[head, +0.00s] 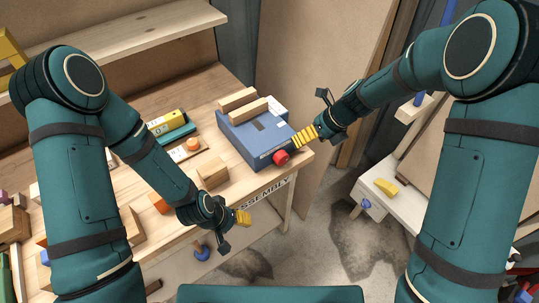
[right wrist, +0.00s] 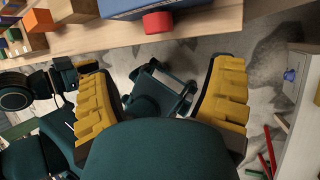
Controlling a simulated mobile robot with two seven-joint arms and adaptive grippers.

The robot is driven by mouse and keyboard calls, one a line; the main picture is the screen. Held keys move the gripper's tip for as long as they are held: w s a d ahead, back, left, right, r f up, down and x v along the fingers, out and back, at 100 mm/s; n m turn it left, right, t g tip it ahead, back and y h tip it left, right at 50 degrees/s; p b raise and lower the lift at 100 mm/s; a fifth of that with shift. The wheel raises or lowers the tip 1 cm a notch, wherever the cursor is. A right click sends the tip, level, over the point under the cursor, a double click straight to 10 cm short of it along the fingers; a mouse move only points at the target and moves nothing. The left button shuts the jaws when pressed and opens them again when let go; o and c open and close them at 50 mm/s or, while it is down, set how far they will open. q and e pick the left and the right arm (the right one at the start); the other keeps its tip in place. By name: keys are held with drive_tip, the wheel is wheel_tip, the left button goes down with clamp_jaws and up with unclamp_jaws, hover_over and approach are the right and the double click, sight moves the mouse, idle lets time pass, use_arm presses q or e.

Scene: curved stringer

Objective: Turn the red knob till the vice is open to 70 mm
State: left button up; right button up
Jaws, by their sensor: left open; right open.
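The blue vice (head: 256,136) stands at the right corner of the workbench, with two wooden jaw blocks on its top and a gap between them. The red knob (head: 281,157) sticks out of its front face. In the right wrist view the red knob (right wrist: 158,22) is beyond the fingers, near the top edge, with the vice's blue side (right wrist: 130,7) cut off above. My right gripper (head: 299,142) has yellow fingers just right of the knob; it is open and empty (right wrist: 160,100). My left gripper (head: 243,218) is open in front of the bench edge, away from the vice.
The wooden workbench (head: 130,178) holds several wooden blocks, a yellow-and-teal item (head: 170,125) and a small board with an orange piece (head: 191,146). A white side table (head: 378,203) with a yellow object stands at the right. Bare floor lies between.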

sight(286, 156)
drive_tip(key=b+x, duration=0.2)
drive_tip(key=x, duration=1.1)
drive_tip(key=shift+w+a+f+b, duration=0.1)
drive_tip(key=shift+a+f+b, duration=0.1)
drive_tip(key=shift+a+b, duration=0.15)
drive_tip(key=c, duration=1.2)
